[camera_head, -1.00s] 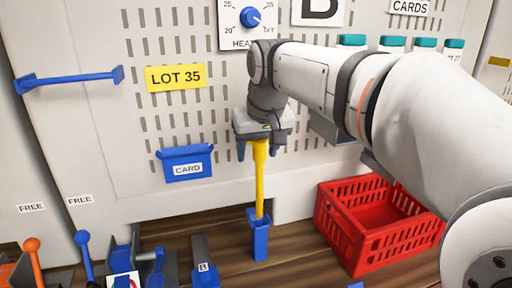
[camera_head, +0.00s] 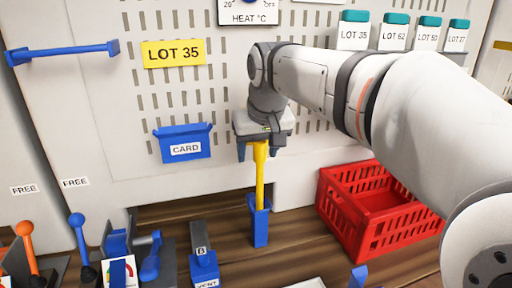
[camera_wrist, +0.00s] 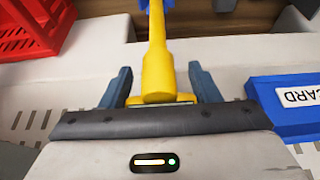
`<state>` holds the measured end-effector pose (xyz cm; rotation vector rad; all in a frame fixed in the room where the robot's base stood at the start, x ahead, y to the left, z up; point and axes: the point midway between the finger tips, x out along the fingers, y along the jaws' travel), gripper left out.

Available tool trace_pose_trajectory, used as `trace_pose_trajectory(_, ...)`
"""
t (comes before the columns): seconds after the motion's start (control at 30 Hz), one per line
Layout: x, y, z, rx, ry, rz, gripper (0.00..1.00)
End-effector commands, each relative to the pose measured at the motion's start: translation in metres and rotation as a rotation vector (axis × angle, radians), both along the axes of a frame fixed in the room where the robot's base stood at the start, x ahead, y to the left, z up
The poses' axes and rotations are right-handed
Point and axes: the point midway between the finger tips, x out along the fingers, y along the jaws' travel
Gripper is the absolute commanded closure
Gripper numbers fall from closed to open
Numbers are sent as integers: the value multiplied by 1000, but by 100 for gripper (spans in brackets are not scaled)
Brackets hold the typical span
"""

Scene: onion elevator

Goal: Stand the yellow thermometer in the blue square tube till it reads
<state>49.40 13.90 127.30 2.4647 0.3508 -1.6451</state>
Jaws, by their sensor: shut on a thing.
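The yellow thermometer (camera_head: 260,172) stands upright, its lower end inside the mouth of the blue square tube (camera_head: 260,228). The tube stands on the wooden surface in front of the white panel. My gripper (camera_head: 260,153) is above the tube, pointing down, shut on the thermometer's wider top. In the wrist view, the thermometer (camera_wrist: 157,68) runs away from between the two blue-grey fingers toward the blue tube (camera_wrist: 155,4) at the top edge. The tip inside the tube is hidden. No reading shows on the thermometer.
A red crate (camera_head: 345,222) stands right of the tube. A blue card holder (camera_head: 184,143) is on the panel at left. A "VENT" lever (camera_head: 203,262) and blue and orange levers stand front left. Teal-capped containers (camera_head: 354,30) sit at upper right.

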Motion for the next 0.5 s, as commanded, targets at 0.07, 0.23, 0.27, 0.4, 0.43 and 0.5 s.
trace_pose_trajectory(0.07, 0, 0, -6, 0, -1, 0, 81)
trace_pose_trajectory(0.23, 0, 0, -15, 0, 0, -1, 81)
trace_pose_trajectory(0.27, 0, 0, -16, 0, 0, -1, 81)
trace_pose_trajectory(0.4, 0, -1, -23, 0, 0, -1, 81)
trace_pose_trajectory(0.43, 0, -1, -25, 0, 0, -1, 81)
trace_pose_trajectory(0.5, 0, -1, -28, -1, 1, -1, 81)
